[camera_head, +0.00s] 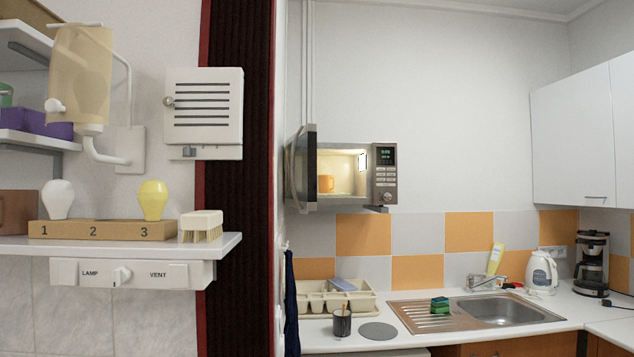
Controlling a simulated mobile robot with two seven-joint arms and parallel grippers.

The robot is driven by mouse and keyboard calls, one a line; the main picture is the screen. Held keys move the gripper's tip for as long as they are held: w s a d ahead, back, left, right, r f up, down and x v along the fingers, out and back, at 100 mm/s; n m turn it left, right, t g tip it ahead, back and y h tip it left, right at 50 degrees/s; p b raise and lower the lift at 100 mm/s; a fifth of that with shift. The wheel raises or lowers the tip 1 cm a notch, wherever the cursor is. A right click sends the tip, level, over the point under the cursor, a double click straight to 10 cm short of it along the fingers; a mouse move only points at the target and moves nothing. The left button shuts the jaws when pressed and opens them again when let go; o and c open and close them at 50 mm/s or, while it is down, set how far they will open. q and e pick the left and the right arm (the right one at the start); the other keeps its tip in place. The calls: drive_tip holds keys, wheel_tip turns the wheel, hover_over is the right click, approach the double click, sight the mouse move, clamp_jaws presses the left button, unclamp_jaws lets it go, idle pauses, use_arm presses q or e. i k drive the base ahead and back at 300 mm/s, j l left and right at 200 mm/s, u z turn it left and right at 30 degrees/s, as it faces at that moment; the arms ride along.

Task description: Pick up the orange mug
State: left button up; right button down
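The orange mug (326,184) stands inside the lit microwave (384,175), towards the left of its cavity. The microwave is mounted on the wall above the counter, and its door (303,168) is swung open to the left. Neither of my grippers shows in the head view.
A counter (460,304) below holds a dish rack (331,301), a dark cup, a sink (500,309), a green sponge, a kettle (541,272) and a coffee maker (592,263). At the left, a shelf (100,241) with bulbs and a brush juts out in front of a dark red-edged strip.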

sight(326, 182)
drive_tip(key=i+l+u, duration=0.1)
drive_tip(key=u, duration=0.8)
drive_tip(key=l+u, duration=0.3)
drive_tip(key=l, duration=0.15)
drive_tip(key=l+u, duration=0.3)
drive_tip(key=l, duration=0.15)
drive_tip(key=l+u, duration=0.35)
drive_tip(key=l, duration=0.5)
drive_tip(key=l+u, duration=0.1)
drive_tip(key=l, duration=0.5)
drive_tip(key=k+l, duration=0.15)
drive_tip(key=l, duration=0.4)
drive_tip(key=k+l+u, duration=0.15)
drive_tip(key=l, duration=0.4)
